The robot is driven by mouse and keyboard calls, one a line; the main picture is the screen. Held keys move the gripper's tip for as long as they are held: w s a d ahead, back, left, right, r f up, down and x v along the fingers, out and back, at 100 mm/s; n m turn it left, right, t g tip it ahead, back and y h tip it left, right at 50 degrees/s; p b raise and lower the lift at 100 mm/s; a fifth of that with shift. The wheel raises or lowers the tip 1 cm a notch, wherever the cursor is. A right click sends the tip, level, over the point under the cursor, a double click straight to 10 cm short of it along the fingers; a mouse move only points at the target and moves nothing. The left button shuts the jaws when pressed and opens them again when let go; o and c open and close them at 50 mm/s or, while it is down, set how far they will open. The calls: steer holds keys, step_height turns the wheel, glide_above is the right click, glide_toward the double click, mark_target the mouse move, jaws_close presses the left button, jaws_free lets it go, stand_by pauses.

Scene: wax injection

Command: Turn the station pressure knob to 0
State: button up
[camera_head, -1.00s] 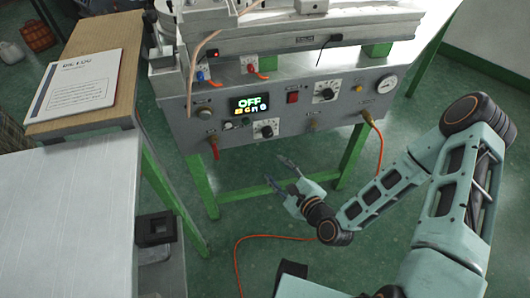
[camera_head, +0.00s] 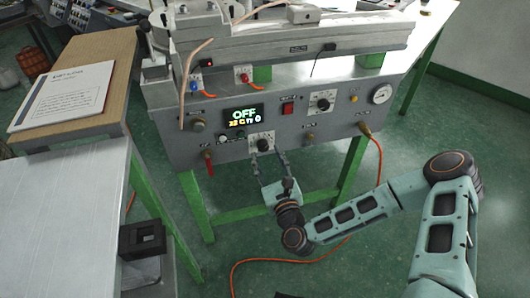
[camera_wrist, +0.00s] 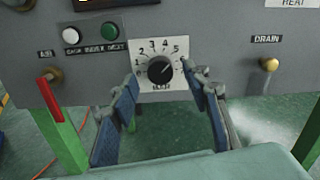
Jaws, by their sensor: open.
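A black dial knob (camera_wrist: 159,70) on a white numbered plate sits on the grey front panel, between my fingers in the wrist view. Its pointer mark seems to face upper right, toward the higher numbers; the exact setting is hard to read. The knob also shows in the head view (camera_head: 262,144). My gripper (camera_head: 267,155) is open just in front of and below it, one finger at each side; in the wrist view (camera_wrist: 160,80) contact with the knob cannot be made out. A second dial knob (camera_head: 322,102) sits higher right. I cannot tell from labels which is the station pressure knob.
The display (camera_head: 243,117) reads OFF. A red switch (camera_head: 288,109), a pressure gauge (camera_head: 381,94), a red-handled air valve (camera_wrist: 50,92) and a brass drain knob (camera_wrist: 269,64) are on the panel. Green legs stand below. A work table (camera_head: 65,215) is at left.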

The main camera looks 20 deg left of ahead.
mark_target(263, 146)
steer(key=shift+x, duration=1.35)
steer(key=shift+c, duration=0.5)
steer(key=c, duration=1.1)
